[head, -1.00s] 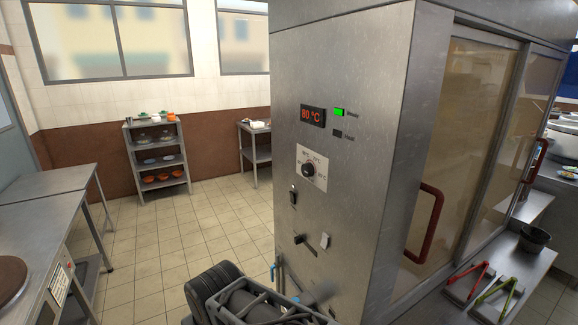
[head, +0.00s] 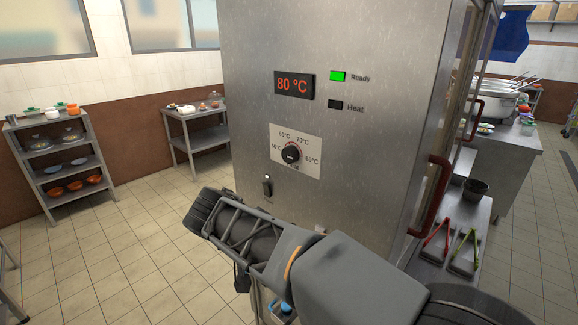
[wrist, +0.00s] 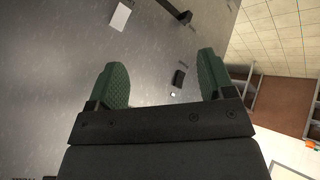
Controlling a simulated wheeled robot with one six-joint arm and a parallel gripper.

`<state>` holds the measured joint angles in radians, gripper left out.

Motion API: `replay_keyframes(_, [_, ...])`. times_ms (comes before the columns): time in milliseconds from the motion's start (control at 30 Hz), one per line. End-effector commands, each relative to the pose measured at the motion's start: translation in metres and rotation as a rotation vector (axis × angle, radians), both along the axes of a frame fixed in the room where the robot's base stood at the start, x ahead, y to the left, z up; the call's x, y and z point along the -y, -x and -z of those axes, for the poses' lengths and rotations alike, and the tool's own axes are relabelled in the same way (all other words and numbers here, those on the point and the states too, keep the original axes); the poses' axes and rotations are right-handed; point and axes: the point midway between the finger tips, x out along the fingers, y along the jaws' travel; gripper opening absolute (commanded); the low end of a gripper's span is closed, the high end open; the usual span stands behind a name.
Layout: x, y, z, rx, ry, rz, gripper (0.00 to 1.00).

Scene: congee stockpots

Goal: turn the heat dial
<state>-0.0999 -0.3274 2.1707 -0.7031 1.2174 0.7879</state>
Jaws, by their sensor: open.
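The green Ready light (head: 338,76) is lit and the Heat light (head: 333,104) is dark. In the wrist view my gripper (wrist: 163,62) is open and empty, its two green fingers wide apart in front of the steel panel. A small black switch (wrist: 178,78) shows between them. I cannot make out the dial in the wrist view. My fingers cannot be made out in the head view.
A black switch (head: 267,185) sits below the dial, left of it. A red door handle (head: 431,195) sticks out on the cabinet's right side. Tongs (head: 464,249) lie on a low shelf at right. A rack (head: 60,165) stands far left, with open tiled floor before it.

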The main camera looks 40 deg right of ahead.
Motion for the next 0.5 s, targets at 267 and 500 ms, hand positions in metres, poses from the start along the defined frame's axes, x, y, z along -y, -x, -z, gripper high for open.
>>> replay_keyframes(267, [0.029, -0.068, -0.065, 0.520, 0.470, 0.374, 0.75])
replay_keyframes(500, [0.024, -0.091, -0.106, 0.862, 0.628, 0.475, 0.75])
